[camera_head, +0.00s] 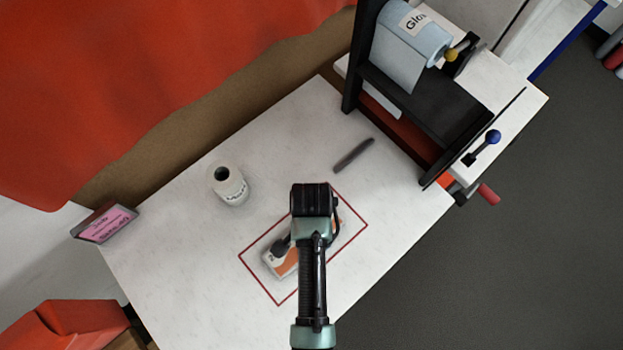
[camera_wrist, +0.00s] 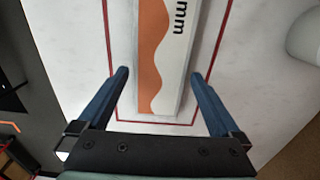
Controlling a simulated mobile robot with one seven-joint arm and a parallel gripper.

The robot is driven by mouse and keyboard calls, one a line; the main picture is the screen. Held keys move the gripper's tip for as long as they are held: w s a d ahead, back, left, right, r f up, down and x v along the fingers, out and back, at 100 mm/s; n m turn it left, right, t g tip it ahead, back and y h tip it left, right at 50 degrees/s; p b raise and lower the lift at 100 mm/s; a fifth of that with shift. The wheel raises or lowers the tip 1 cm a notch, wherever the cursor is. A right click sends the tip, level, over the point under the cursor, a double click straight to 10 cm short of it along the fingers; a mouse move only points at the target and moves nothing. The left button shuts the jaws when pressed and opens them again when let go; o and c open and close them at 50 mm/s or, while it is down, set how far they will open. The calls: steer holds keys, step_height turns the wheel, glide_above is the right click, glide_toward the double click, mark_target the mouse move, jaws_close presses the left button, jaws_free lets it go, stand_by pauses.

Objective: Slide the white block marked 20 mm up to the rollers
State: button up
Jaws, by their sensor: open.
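The white block (camera_head: 272,268) has an orange wavy band and lies flat inside a red outlined rectangle on the white table. In the wrist view, the block (camera_wrist: 180,60) shows "mm" in black; its number is out of view. My gripper (camera_wrist: 160,75) is open, with one blue finger on each side of the block and gaps between. Whether the fingertips reach down to the block's level is unclear. In the head view my arm covers part of the block and hides the fingers. The black machine (camera_head: 425,105) stands at the upper right; its rollers are not clearly visible.
A dark grey bar (camera_head: 353,155) lies on the table between the rectangle and the machine. A white labelled roll (camera_head: 232,190) stands left of it. A light blue film roll (camera_head: 408,48) sits on the machine. A pink sign (camera_head: 106,225) is at the left edge.

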steer(key=shift+f, duration=0.8)
